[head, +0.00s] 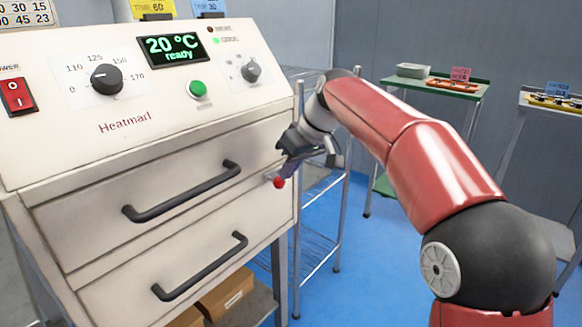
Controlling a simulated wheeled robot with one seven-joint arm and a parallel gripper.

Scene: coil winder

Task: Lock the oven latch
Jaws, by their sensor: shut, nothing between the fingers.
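The oven (75,130) is a cream cabinet marked Heatmail, with two drawer fronts that each carry a dark bar handle. Both drawers look closed. A small red knob (279,182) sits at the right edge of the upper drawer front and appears to be the latch. My gripper (284,160) is shut and empty at the oven's right front edge, just above the red knob. I cannot tell whether it touches the knob. The latch's mechanism behind the knob is too small and partly covered to read.
The oven's display (174,49) reads 20 °C ready. A temperature dial (107,79), green button (198,88) and red power switch (17,95) are on the panel. A green-topped table (450,91) stands behind. A wire rack (318,245) stands right of the oven, over blue floor.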

